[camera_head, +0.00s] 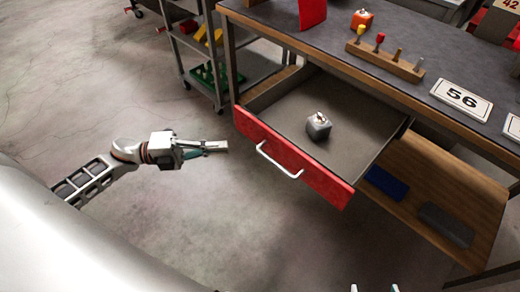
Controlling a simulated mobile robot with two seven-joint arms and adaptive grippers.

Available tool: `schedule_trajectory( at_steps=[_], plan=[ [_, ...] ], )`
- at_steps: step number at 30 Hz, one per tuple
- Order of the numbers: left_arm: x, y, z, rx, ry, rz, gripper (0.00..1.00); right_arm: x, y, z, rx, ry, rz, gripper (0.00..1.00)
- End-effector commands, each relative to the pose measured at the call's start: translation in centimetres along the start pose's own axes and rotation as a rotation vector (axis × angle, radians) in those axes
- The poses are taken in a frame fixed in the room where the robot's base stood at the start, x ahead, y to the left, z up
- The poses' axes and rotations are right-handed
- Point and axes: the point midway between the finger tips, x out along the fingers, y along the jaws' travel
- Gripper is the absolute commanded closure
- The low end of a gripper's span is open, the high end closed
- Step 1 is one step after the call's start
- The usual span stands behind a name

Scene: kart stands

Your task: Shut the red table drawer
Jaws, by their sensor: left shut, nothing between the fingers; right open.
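The red-fronted drawer (328,184) of the table (345,64) is pulled out, its grey inside in view. A white bar handle (279,160) is on the red front.
A lower wooden shelf (475,187) holds a blue block (386,182) and a dark grey block (446,225). A metal cart (249,66) stands behind, left of the table. The tabletop bears a peg rack (386,62) and a "56" plate (461,99).

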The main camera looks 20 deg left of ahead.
Motion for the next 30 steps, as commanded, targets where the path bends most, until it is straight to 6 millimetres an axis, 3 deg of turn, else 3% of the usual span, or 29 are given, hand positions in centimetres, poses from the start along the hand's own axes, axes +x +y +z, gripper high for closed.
schedule_trajectory(
  at_steps=[1,8,23,30],
  plan=[
    [-0.5,1.6,-0.1,0.003,0.028,0.025,1.00,0.2,-0.4,1.3,0.003,-0.018,-0.008,0.41],
    [0.2,1.2,-0.3,0.032,0.069,0.036,1.00,0.2,-0.3,0.8,0.001,-0.011,-0.007,0.41],
    [9.4,1.4,-0.9,0.030,0.067,0.032,1.00,0.1,-0.3,0.8,0.001,-0.012,-0.005,0.41],
    [11.6,1.7,1.1,0.026,0.066,0.035,1.00,0.2,-0.5,1.2,0.003,-0.017,-0.009,0.41]
  ],
)
